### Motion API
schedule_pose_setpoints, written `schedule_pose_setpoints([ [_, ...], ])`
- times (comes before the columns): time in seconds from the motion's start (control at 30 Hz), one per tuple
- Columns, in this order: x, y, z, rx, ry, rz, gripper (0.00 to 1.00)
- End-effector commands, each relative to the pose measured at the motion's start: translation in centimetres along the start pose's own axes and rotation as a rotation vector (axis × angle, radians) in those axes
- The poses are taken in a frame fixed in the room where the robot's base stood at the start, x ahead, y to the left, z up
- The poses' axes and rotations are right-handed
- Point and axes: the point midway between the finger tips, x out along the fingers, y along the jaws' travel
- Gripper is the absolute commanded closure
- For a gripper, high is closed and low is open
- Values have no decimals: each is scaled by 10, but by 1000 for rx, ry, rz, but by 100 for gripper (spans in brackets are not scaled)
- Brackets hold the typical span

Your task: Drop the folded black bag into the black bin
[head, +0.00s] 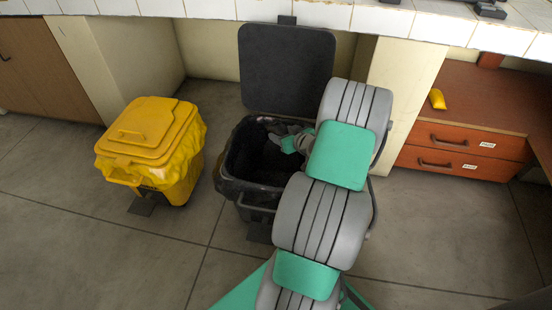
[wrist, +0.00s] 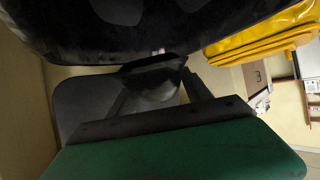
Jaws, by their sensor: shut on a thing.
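The black bin (head: 232,187) stands open in the middle of the head view, its grey lid (head: 287,70) raised behind it and a dark liner around its rim. My arm reaches over the bin's right side. My gripper (head: 273,133) is at the bin's mouth, small and partly hidden in shadow in the head view. In the wrist view my gripper (wrist: 158,78) is shut on the folded black bag (wrist: 153,83), a dark piece between the fingers. The bag is hard to tell from the dark bin in the head view. A large dark curved surface fills the top of the wrist view.
A yellow bin (head: 150,135) with its lid down stands left of the black bin. A white-tiled counter (head: 200,8) runs along the back. Red-brown drawers (head: 463,140) are at the right, with a small yellow object (head: 437,99) above. The front-left floor is clear.

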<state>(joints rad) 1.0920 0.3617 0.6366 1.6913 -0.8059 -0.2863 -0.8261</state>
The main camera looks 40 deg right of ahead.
Motion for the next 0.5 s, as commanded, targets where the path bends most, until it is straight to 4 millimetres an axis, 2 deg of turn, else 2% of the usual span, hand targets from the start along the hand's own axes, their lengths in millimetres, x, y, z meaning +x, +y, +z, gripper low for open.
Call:
schedule_pose_setpoints([
  [0.03, 17, -3, 6, -18, -1, -24, 84],
  [0.07, 20, -4, 4, -23, -2, -34, 84],
  [0.23, 26, -7, 3, -31, -6, -50, 84],
  [0.5, 44, -8, 37, -30, -7, -52, 84],
])
